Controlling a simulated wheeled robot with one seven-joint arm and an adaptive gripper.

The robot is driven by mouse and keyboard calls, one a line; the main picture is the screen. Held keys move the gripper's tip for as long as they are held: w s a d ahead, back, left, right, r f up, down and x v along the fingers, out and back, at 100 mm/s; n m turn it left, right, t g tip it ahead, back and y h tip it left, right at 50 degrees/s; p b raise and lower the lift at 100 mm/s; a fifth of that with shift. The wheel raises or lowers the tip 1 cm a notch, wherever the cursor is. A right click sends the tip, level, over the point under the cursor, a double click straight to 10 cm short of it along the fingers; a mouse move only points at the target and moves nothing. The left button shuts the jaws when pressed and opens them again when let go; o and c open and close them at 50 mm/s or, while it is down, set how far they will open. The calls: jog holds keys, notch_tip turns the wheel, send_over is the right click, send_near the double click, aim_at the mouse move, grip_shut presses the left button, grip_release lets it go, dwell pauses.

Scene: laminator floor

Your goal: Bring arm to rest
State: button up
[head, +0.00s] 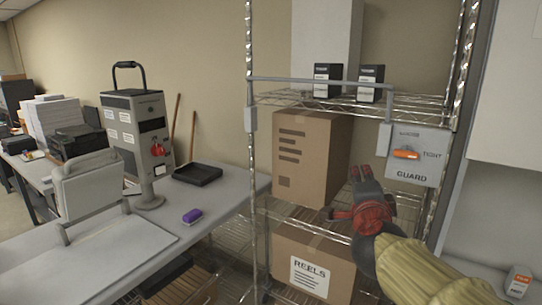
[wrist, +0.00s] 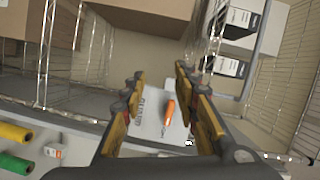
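My gripper (head: 362,208) is in front of the wire shelf, below and left of the grey guard panel (head: 418,172) in the head view. In the wrist view my gripper (wrist: 160,92) has its fingers wide apart with nothing held between them. The panel (wrist: 150,105) and its orange knob (wrist: 169,113) show in the gap between the fingers, apart from them. In the head view the orange knob (head: 406,154) lies sideways, with the word TIGHT to its right.
A wire shelf (head: 285,100) holds a brown carton (head: 310,155), a REELS box (head: 310,277) and small black-and-white boxes (head: 328,80). Left, a table (head: 225,205) bears a grey machine (head: 138,130), a black tray (head: 197,174) and a purple object (head: 192,216). Yellow (wrist: 15,132) and green (wrist: 14,164) rolls show lower left.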

jog(key=s+a+f+n+g+y, duration=0.2)
jog(key=s+a+f+n+y, duration=0.1)
jog(key=a+f+n+y, duration=0.35)
jog(key=s+a+f+n+g+y, duration=0.1)
jog(key=s+a+f+n+g, duration=0.45)
jog(key=s+f+n, duration=0.4)
jog(key=s+d+f+n+g+h, duration=0.1)
jog(key=s+d+f, duration=0.2)
jog(key=s, duration=0.5)
jog(key=s+d+f+n+g+h, duration=0.1)
jog(key=s+d+f, duration=0.3)
jog(key=s, duration=0.5)
jog(key=shift+s+d+f+g+h+b, duration=0.15)
jog(key=shift+s+f+g+h+b, duration=0.3)
jog(key=shift+f, duration=0.7)
jog(key=shift+w, duration=0.1)
